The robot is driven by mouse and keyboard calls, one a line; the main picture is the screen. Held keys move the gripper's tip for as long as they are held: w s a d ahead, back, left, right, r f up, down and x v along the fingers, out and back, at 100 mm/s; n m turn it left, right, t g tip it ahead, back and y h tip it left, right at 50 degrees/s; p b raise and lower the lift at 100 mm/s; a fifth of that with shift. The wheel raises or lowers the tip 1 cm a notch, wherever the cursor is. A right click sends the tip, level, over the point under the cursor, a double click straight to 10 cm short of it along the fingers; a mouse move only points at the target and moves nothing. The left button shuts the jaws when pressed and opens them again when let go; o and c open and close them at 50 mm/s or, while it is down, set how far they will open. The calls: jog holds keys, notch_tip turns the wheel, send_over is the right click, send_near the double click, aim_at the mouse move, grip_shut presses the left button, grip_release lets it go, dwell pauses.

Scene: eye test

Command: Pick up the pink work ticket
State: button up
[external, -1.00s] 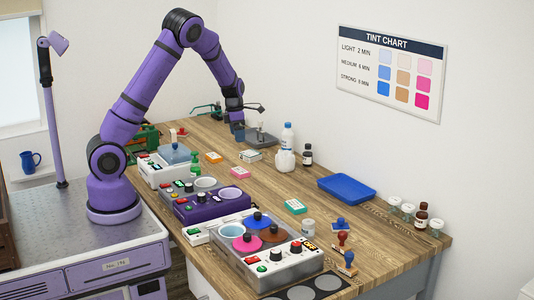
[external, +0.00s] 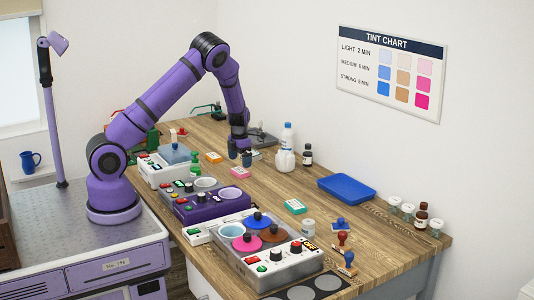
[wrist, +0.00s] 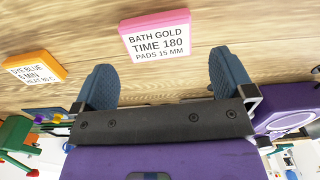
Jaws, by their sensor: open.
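The pink work ticket (external: 240,172) is a small flat block on the wooden table, beside the purple two-well unit. In the wrist view the pink ticket (wrist: 157,36) lies beyond the fingertips, its white face reading "BATH GOLD TIME 180 PADS 15 MM". My gripper (external: 239,154) is open, with its blue fingers apart and above the table, just behind the ticket in the external view. In the wrist view my gripper (wrist: 165,78) has nothing between its fingers, and the ticket shows clear of both.
An orange ticket (external: 214,157) lies to the left, and a teal one (external: 295,206) lies nearer the front. The purple unit (external: 208,200) and a green bottle (external: 195,165) stand close by.

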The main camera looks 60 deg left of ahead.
aim_at(240, 170)
notch_tip(240, 170, down, 5)
jog(key=shift+w+a+r, duration=0.1)
jog(key=shift+a, duration=0.05)
jog(key=c, duration=0.8)
